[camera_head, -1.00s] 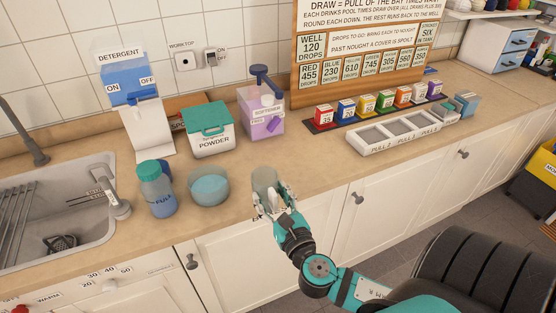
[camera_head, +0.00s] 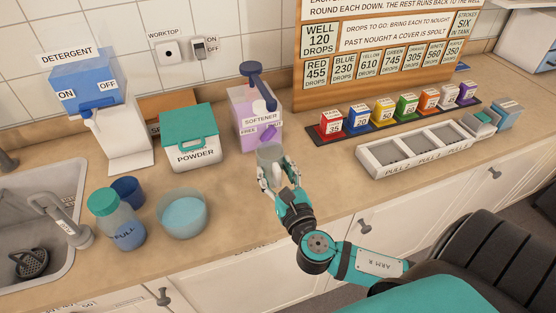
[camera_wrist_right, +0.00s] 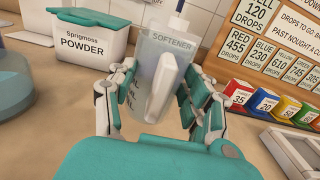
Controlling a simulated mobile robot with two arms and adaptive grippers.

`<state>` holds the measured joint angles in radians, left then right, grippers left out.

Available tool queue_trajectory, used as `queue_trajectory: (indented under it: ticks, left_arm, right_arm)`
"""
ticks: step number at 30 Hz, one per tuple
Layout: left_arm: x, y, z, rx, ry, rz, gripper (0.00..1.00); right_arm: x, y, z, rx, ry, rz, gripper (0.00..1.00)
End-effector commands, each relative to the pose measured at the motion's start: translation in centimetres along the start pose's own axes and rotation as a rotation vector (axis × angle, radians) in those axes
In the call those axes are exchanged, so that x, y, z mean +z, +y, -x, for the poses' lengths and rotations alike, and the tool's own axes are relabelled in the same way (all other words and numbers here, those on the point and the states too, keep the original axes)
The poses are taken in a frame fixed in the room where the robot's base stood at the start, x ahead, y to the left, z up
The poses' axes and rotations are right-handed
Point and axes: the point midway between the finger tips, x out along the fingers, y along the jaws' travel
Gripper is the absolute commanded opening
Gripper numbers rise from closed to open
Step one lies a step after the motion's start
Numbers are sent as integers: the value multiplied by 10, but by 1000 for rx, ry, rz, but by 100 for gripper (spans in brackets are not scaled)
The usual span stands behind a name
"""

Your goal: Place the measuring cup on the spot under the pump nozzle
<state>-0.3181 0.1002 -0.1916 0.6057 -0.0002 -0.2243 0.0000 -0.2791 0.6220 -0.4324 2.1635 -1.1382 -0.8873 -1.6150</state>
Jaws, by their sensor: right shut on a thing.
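The measuring cup (camera_head: 270,154) is clear and stands upright between the fingers of my right gripper (camera_head: 277,178), which is shut on it. In the right wrist view the cup (camera_wrist_right: 152,85) has a pale handle facing the camera and dark marks on its left side. The softener dispenser (camera_head: 257,118) is a lilac box at the back of the worktop, with a dark blue pump (camera_head: 256,84) on top. The cup is in front of the softener, a little to its right. The spot under the nozzle cannot be made out. My left gripper is not in view.
To the left are the powder box (camera_head: 190,138), a clear bowl of blue contents (camera_head: 184,214), a bottle (camera_head: 117,220) and a blue cup (camera_head: 128,190). The detergent dispenser (camera_head: 110,120) stands behind. A white tray (camera_head: 372,163) and coloured boxes (camera_head: 383,110) are right.

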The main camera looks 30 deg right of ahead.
Motion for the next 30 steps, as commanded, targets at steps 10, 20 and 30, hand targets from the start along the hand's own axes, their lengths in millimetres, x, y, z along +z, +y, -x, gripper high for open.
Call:
queue_trajectory:
  ticks: [10,20,30]
  left_arm:
    - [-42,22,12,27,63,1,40]
    - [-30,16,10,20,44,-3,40]
    - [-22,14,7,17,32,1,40]
  right_arm:
    - [-5,-25,-56,0,0,0,23]
    - [-41,-26,-57,-1,2,1,23]
    - [-44,-26,-57,0,1,0,23]
